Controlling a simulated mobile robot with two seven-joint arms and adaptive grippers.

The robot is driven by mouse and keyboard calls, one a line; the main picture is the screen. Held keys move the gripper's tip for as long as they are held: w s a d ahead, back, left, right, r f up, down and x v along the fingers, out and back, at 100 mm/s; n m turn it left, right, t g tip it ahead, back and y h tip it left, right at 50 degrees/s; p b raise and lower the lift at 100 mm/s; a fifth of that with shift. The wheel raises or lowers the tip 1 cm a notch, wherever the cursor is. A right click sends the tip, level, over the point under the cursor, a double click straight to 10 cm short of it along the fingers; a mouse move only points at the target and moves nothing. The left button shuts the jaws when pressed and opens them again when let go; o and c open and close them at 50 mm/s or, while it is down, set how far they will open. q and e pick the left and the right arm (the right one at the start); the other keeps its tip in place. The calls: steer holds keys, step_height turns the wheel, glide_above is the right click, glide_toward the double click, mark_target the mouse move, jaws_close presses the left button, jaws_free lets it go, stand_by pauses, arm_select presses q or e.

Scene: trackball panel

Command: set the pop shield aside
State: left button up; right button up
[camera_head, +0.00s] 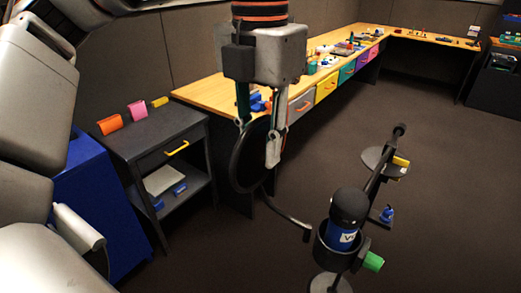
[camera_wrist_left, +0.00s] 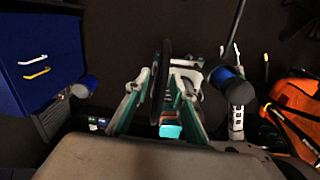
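The pop shield (camera_head: 250,158) is a round black disc on a thin curved gooseneck that runs to the microphone stand (camera_head: 380,172). My left gripper (camera_head: 258,140) points down at the disc's upper part, with one finger on either side of it. In the left wrist view the shield (camera_wrist_left: 165,68) shows edge-on between the two fingers of my left gripper (camera_wrist_left: 164,78). Its fingers look spread, with a small gap to the disc; contact is hard to tell. The black microphone (camera_head: 349,207) with a blue label stands upright in its holder. My right gripper is not clearly in view.
A dark side table (camera_head: 155,132) with an orange-handled drawer stands left of the shield. Its top holds orange, pink and yellow blocks and has free room. A wooden bench (camera_head: 212,92) with coloured drawers runs behind. A blue cabinet (camera_head: 95,205) is at left.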

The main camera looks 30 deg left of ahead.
arm_select(q)
step_height(320, 180, up, 10)
steer(key=shift+r, duration=0.2)
steer(key=shift+s+f, duration=0.1)
stand_by(0.6)
